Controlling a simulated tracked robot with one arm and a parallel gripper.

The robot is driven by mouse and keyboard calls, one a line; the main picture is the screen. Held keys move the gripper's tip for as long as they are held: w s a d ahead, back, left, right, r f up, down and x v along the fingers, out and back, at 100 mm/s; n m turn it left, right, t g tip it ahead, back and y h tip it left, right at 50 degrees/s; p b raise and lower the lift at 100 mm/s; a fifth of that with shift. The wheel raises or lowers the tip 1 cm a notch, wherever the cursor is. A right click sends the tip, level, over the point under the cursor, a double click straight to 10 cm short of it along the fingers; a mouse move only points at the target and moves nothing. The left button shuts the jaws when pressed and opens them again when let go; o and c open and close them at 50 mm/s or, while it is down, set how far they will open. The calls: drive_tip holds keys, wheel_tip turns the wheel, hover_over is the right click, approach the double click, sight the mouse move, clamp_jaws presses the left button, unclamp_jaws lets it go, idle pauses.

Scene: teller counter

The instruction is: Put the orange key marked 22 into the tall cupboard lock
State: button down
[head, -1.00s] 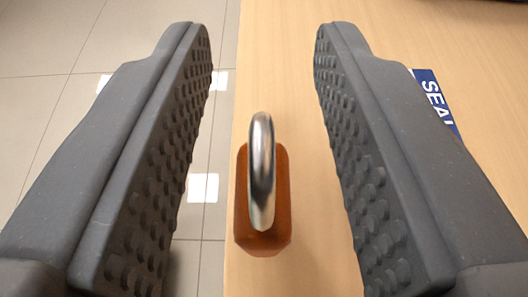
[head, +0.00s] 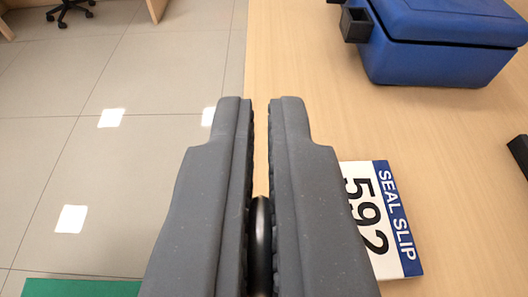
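My gripper (head: 261,105) has its two dark grey fingers close together, with a narrow gap between the tips. They are shut on a dark, shiny upright loop (head: 260,240) low between them. A second ago this loop stood on an orange-brown block on the counter; the block is now almost wholly hidden by the fingers. It may be the orange key, but no 22 shows. I cannot tell whether it is clear of the counter. The tall cupboard lock is not in view.
A white card with a blue band reading SEAL SLIP and 592 (head: 384,220) lies right of my gripper. A blue case (head: 440,45) stands at the back right of the wooden counter (head: 310,120). A dark object (head: 520,150) sits at the right edge. Tiled floor lies left.

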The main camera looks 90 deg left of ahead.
drive_tip(key=shift+r, duration=1.55)
drive_tip(key=s+d+f+m+t+h+p, duration=0.1)
drive_tip(key=d+m+t, duration=0.3)
drive_tip(key=d, duration=0.8)
drive_tip(key=s+d+f+m+t+h+p, duration=0.2)
drive_tip(key=d+f+m+t+h, duration=0.1)
drive_tip(key=d, duration=0.8)
drive_tip(key=shift+s+d+f+m+t+h, duration=0.25)
drive_tip(key=shift+d+f+m+t+h, duration=0.15)
drive_tip(key=shift+m+t, duration=0.85)
drive_tip(key=w+f+b, duration=0.1)
drive_tip(key=w+f, duration=0.1)
drive_tip(key=w, duration=0.6)
drive_tip(key=w+d+f, duration=0.1)
drive_tip(key=w+f, duration=0.2)
drive_tip(key=w, duration=0.5)
drive_tip(key=shift+d+b, duration=0.2)
drive_tip(key=shift+b, duration=0.15)
drive_tip(key=shift+f+n+t, duration=0.15)
drive_tip(key=shift+n+t, duration=0.1)
drive_tip(key=c, duration=1.6)
unclamp_jaws()
